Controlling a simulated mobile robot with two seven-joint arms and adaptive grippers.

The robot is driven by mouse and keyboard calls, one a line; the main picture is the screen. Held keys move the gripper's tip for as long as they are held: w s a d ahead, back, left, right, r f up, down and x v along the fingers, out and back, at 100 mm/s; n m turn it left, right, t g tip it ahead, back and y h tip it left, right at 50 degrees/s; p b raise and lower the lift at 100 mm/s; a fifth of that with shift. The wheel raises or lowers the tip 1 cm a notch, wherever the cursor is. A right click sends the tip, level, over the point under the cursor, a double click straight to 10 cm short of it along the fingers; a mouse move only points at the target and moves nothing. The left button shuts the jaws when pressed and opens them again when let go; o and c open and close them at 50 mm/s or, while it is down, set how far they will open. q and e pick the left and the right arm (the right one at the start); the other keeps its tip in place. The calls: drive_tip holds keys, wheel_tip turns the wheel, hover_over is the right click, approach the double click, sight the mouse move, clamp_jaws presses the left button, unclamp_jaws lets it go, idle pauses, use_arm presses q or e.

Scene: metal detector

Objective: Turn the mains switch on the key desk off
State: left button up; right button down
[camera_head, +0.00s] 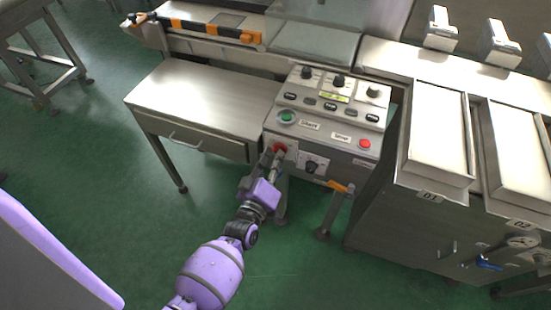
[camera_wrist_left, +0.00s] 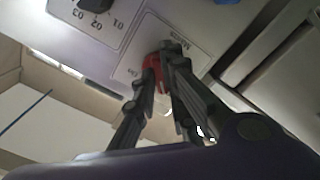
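The key desk (camera_head: 325,140) is a grey console with a sloped top of buttons and knobs. Its red mains switch (camera_head: 280,147) sits on a pale plate at the left of the front face. My left gripper (camera_head: 275,157) reaches up to it from below. In the left wrist view the red mains switch (camera_wrist_left: 153,64) shows between the close-set fingertips of my left gripper (camera_wrist_left: 159,65), which look shut on it. The fingers hide part of the switch, and its exact angle is hard to read. My right gripper is not in view.
A black rotary knob (camera_head: 311,167) is just right of the switch; its numbered plate also shows in the wrist view (camera_wrist_left: 95,22). A steel table with a drawer (camera_head: 200,100) stands left. An orange-topped post (camera_head: 338,187) stands below right. Numbered steel bays (camera_head: 436,135) are farther right.

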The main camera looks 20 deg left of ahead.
use_arm(q)
drive_tip(key=o, duration=0.5)
drive_tip(key=shift+c, duration=0.2)
drive_tip(key=s, duration=1.2)
drive_tip(key=shift+a, duration=0.2)
